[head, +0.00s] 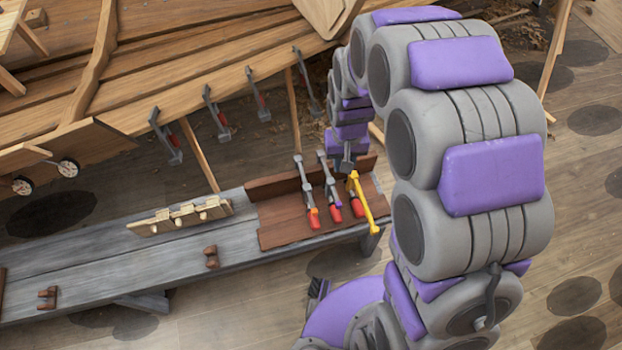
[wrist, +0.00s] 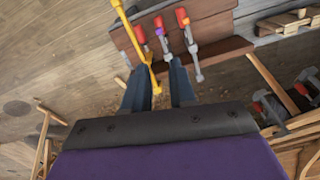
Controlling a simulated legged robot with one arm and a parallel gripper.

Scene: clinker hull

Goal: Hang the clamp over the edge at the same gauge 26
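Several clamps hang along the hull's edge (head: 231,82) in the head view, one of them a grey clamp with a red handle (head: 216,113). Three clamps lie side by side on a brown tray (head: 282,232) at the bench's right end: one with an orange collar (head: 306,192), one with a purple collar (head: 330,186), and a yellow one (head: 366,208). My gripper (head: 346,162) is just above their far ends. In the wrist view my gripper (wrist: 159,88) is open, with the yellow clamp's end (wrist: 155,87) near its left finger. No gauge number is readable.
The grey bench (head: 110,264) runs left from the tray. It carries a pale wooden piece with pegs (head: 180,216) and small brown blocks (head: 211,257). Two round dials (head: 68,167) are on the hull at left. Wooden props (head: 199,154) stand under the hull.

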